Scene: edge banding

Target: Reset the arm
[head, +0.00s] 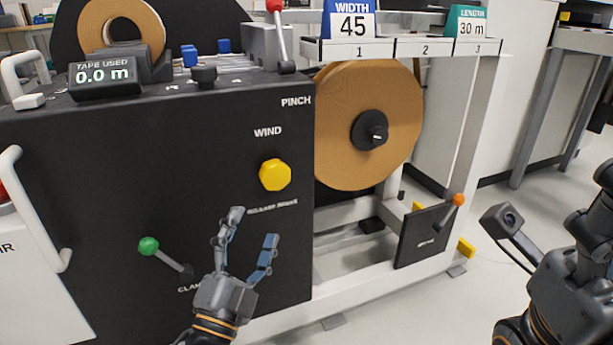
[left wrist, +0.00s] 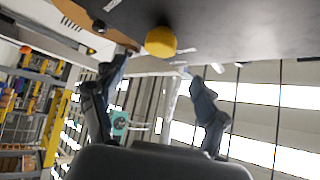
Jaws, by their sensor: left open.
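My left gripper (head: 251,243) is open and empty in front of the black machine panel (head: 120,200), below the yellow WIND knob (head: 275,175). Its two fingers also show apart in the left wrist view (left wrist: 155,85), with the yellow knob (left wrist: 160,42) beyond them. A green-knobbed lever (head: 148,245) is on the panel to the left of the gripper, apart from it. My right arm shows at the right edge of the head view; its gripper fingers are not visible.
A large brown tape roll (head: 345,125) hangs right of the panel. A red-knobbed lever (head: 275,8) stands on top, and an orange-knobbed lever (head: 458,200) is low at the right. A white handle (head: 38,210) sticks out at left. The floor at the right is clear.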

